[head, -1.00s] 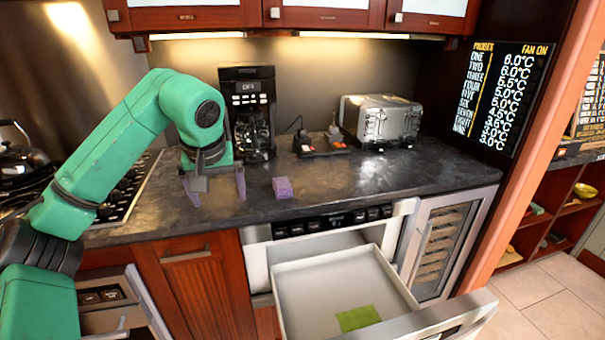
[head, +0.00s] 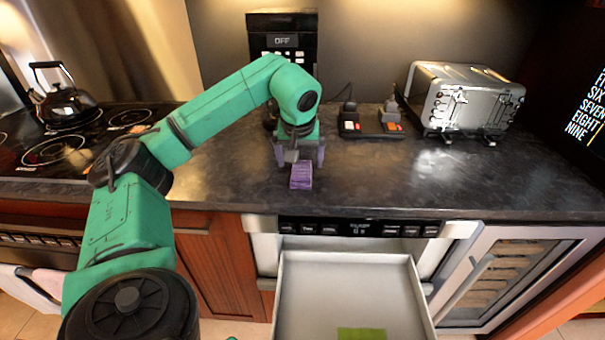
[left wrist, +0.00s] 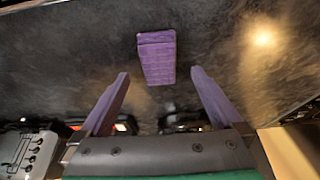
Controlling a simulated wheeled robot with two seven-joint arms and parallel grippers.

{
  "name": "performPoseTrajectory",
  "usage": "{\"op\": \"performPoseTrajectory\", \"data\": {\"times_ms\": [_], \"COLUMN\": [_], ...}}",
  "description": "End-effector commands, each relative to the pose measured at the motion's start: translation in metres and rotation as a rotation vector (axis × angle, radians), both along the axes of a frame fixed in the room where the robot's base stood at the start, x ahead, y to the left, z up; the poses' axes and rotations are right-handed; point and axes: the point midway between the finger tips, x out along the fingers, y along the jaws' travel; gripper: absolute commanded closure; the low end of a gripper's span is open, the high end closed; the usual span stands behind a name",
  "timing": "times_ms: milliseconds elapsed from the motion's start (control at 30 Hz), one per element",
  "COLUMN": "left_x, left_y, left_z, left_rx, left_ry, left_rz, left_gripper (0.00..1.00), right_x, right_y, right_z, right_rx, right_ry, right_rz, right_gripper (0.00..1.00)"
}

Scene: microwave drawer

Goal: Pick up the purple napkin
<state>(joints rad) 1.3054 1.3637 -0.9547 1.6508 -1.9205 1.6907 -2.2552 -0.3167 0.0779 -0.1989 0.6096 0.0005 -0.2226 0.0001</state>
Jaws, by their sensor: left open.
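The purple napkin (head: 301,175) is a small folded block lying on the dark countertop, near its front edge above the drawer. My left gripper (head: 300,150) is open and empty, pointing down just behind the napkin in the head view. In the left wrist view, the napkin (left wrist: 157,57) lies beyond the two purple fingers of my left gripper (left wrist: 160,82), roughly centred between their tips and apart from them. My right gripper is in neither view.
The microwave drawer (head: 415,290) is pulled out below the counter, with a green cloth (head: 361,334) inside. A toaster (head: 462,100) stands at the right, a black coffee machine (head: 282,30) behind my gripper, and a kettle (head: 62,100) on the stove at left. The countertop right of the napkin is clear.

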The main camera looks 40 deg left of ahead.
Motion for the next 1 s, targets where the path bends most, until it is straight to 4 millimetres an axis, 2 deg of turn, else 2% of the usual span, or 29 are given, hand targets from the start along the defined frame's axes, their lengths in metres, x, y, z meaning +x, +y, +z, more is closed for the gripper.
{"op": "performPoseTrajectory", "data": {"times_ms": [200, 300, 467, 500, 533, 667, 700, 767, 1000], "left_x": [0.013, 0.016, 0.017, 0.017, 0.017, 0.017, 0.017, 0.017, 0.017], "left_y": [0.010, 0.013, 0.013, 0.013, 0.013, 0.013, 0.013, 0.013, 0.013], "left_z": [-0.035, -0.045, -0.046, -0.046, -0.046, -0.046, -0.046, -0.046, -0.043], "left_rx": [0.000, 0.000, 0.000, 0.000, 0.000, 0.000, 0.000, 0.000, 0.000], "left_ry": [0.004, 0.002, 0.000, 0.000, 0.000, 0.000, 0.000, 0.000, 0.000], "left_rz": [0.002, 0.002, 0.001, 0.001, 0.001, 0.001, 0.001, 0.001, 0.001], "left_gripper": [0.00, 0.00, 0.00, 0.04, 0.15, 0.65, 0.80, 0.94, 0.95], "right_x": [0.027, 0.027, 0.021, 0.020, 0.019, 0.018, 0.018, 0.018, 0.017], "right_y": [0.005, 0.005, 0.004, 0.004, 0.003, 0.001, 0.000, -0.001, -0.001], "right_z": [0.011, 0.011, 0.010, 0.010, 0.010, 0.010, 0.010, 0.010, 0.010], "right_rx": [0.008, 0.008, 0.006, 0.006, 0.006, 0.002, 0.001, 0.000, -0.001], "right_ry": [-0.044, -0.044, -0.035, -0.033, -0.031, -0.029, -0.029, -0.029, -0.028], "right_rz": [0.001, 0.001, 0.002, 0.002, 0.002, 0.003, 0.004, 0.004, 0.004], "right_gripper": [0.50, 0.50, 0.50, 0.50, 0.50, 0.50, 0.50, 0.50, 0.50]}}
